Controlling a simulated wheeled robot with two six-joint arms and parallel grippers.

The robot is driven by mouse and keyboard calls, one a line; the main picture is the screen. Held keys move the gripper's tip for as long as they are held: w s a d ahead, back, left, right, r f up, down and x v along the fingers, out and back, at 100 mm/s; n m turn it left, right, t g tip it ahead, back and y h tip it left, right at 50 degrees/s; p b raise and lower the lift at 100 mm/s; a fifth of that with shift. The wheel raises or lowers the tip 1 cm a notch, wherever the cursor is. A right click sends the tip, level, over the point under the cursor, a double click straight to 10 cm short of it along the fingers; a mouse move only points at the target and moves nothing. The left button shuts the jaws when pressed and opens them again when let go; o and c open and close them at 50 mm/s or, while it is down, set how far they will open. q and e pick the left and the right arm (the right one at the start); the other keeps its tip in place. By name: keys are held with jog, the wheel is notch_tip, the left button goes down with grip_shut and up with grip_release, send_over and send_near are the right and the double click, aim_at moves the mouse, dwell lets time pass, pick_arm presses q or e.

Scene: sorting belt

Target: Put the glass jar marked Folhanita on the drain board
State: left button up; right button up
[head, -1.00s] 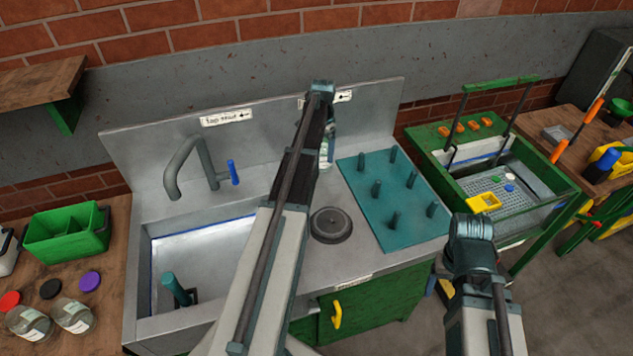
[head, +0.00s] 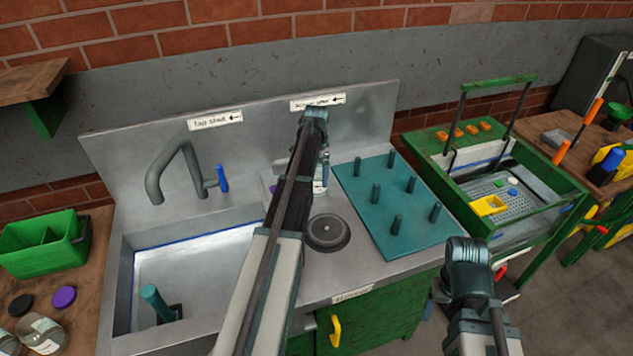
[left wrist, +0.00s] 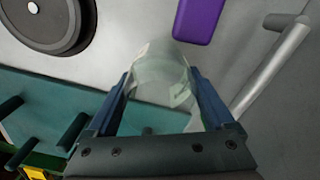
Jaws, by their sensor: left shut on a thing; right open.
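A clear glass jar with a pale label (left wrist: 160,75) is held between the two fingers of my left gripper (left wrist: 160,105) in the left wrist view. I cannot read its label. In the head view the jar (head: 321,184) is mostly hidden behind my left arm, over the counter just left of the drain board. The teal drain board (head: 395,200) has several upright pegs and no jar on it; part of it (left wrist: 55,95) also shows in the left wrist view. My right gripper (head: 438,288) is open, low in front of the counter, its fingers barely visible.
A sink (head: 205,265) with a grey tap (head: 170,170) lies left of my left arm. A round dark disc (head: 327,233) and a purple item (left wrist: 200,20) are on the counter. Jars, lids and a green caddy (head: 45,245) stand on the left bench. A green-framed basin (head: 560,195) stands right.

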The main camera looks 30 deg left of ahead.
pick_arm(q)
jog(key=shift+f, duration=0.2)
pick_arm(e)
jog(key=shift+f, duration=0.25)
pick_arm(q)
jog(key=shift+f, duration=0.25)
jog(key=o, duration=1.3)
jog(key=shift+r, duration=0.1)
pick_arm(e)
jog(key=shift+f, duration=0.15)
pick_arm(q)
jog(key=shift+r, duration=0.1)
notch_tip(320, 180, up, 12)
jog(key=p, duration=1.2)
pick_arm(e)
notch_tip(320, 180, up, 12)
